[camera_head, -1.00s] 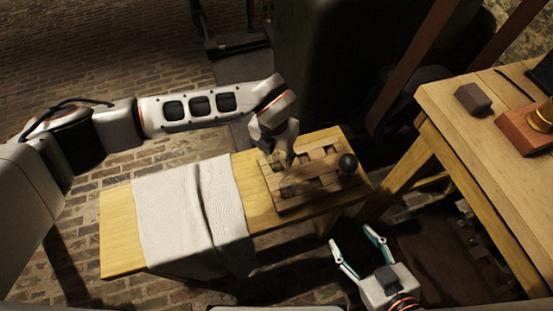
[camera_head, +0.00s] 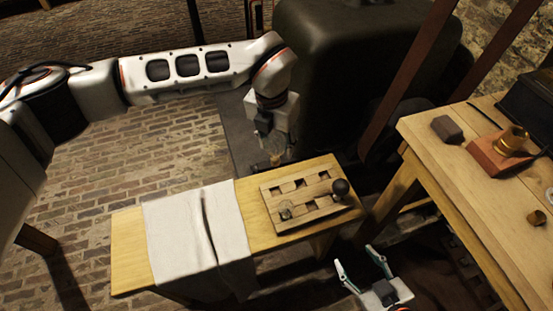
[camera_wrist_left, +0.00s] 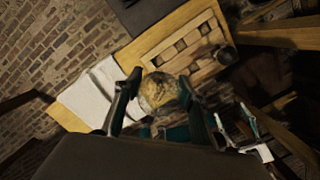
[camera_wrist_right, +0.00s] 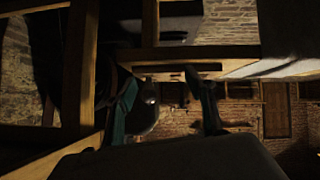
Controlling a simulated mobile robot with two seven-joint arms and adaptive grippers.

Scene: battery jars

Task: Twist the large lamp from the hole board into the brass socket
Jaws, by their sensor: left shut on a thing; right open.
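The large lamp, a clear glass globe with an amber tint (camera_wrist_left: 162,92), is between the fingers of my left gripper (camera_wrist_left: 160,78). My left gripper also shows in the head view (camera_head: 276,152), shut on the lamp and raised behind the far edge of the hole board (camera_head: 291,207). The lamp is dim and mostly hidden there. The brass socket (camera_head: 513,139) sits on a red-brown wooden block (camera_head: 487,156) on the right table. My right gripper (camera_head: 356,257) is open and empty, low between the bench and the right table.
A white cloth (camera_head: 175,240) covers part of the bench (camera_head: 127,255). A dark block (camera_head: 447,129) and a small brass piece (camera_head: 537,218) lie on the right table (camera_head: 440,160).

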